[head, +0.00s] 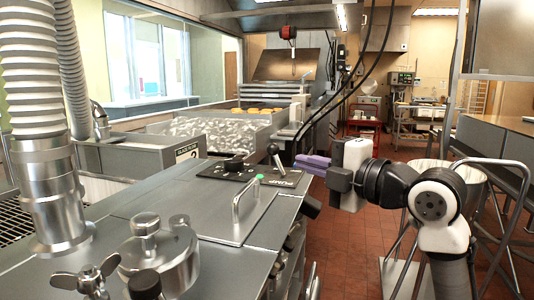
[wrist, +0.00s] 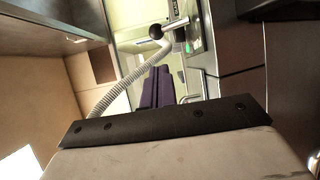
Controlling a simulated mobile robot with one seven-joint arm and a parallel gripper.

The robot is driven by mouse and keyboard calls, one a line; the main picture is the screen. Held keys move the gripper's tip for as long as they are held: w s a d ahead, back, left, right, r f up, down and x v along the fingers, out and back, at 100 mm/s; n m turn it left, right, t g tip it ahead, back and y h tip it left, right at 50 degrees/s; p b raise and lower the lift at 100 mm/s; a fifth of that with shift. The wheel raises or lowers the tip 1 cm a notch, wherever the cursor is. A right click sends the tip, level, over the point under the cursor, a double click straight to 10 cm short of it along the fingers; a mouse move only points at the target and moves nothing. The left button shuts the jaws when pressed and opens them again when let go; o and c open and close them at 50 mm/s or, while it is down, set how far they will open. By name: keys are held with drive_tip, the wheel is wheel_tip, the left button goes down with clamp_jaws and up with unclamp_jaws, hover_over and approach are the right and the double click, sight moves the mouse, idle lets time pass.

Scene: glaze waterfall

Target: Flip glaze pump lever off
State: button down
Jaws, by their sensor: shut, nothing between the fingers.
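The pump lever (head: 275,157) is a silver stem with a black ball on top. It stands up from the black panel marked PUMP (head: 235,175) on the steel machine, tilted a little to the left in the head view. My gripper (head: 298,161) has purple fingers, shut and empty, just right of the lever and pointing at it. They look apart from it. In the wrist view the lever's black ball (wrist: 155,31) shows beyond and slightly left of the fingertips (wrist: 160,70), with its stem running right to the panel.
A black knob (head: 234,164) and a small silver toggle (head: 257,180) sit on the same panel. A bent metal handle (head: 236,200) rises from the steel cover in front. Dark cables hang behind my gripper. The red tiled aisle (head: 340,245) is open on the right.

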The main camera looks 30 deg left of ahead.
sight(278, 160)
drive_tip(key=p+x, duration=0.2)
drive_tip(key=x, duration=0.8)
